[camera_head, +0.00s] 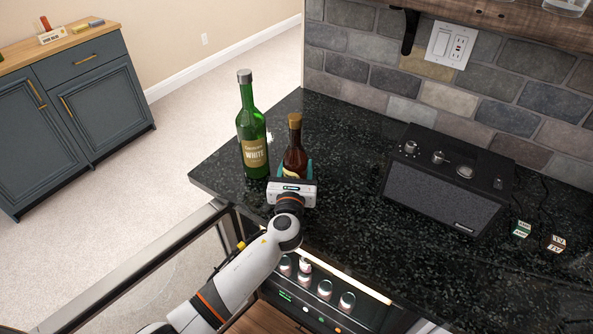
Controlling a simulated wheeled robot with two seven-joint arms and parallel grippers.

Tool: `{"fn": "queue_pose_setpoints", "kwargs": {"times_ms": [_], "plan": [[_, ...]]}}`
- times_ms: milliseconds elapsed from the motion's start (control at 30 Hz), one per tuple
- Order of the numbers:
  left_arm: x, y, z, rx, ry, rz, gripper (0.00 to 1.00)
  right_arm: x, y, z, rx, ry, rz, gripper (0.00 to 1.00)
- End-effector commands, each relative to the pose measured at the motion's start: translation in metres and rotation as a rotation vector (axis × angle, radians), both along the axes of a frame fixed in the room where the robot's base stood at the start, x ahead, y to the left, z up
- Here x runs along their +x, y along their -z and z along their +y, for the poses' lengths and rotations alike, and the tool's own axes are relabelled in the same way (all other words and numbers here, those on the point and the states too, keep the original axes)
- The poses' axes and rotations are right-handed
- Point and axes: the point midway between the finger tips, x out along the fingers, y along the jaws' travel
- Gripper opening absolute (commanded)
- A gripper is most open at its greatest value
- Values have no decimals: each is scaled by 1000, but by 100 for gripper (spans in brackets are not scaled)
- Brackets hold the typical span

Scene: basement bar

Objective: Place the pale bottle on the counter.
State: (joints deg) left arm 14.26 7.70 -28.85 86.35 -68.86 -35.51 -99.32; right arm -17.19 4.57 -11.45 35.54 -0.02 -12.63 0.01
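No plainly pale-coloured bottle shows. A brown bottle (295,150) with a tan cap stands upright at my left gripper (294,171), over the black counter (345,160). Its label is mostly hidden, and its base is behind the gripper, so I cannot tell whether it touches the counter. A teal finger shows against the bottle's right side; the left finger is barely visible. Whether the fingers press on the bottle is unclear. A green bottle (253,135) labelled WHITE stands upright just left of it, near the counter's left edge. My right gripper is not in view.
A dark radio-like box (447,185) stands on the right of the counter, with small labelled blocks (521,229) beside it. A stone wall (480,85) closes the back. The counter's middle is clear. An open appliance door (140,270) is at lower left; a blue cabinet (75,105) stands beyond.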

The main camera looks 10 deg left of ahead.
Motion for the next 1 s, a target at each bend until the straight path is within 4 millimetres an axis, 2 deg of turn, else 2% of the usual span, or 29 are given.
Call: {"fn": "queue_pose_setpoints", "kwargs": {"times_ms": [400,433,533,567,867,1000], "plan": [[1,5,0,-1,1,-5,15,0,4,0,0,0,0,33],[0,6,0,-1,1,-2,57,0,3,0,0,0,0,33],[0,5,0,-1,0,-1,73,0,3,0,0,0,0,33],[0,5,0,-1,0,-1,76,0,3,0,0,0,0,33],[0,2,0,-1,0,-1,76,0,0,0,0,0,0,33],[-14,4,-2,-1,1,0,76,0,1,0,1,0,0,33]]}}
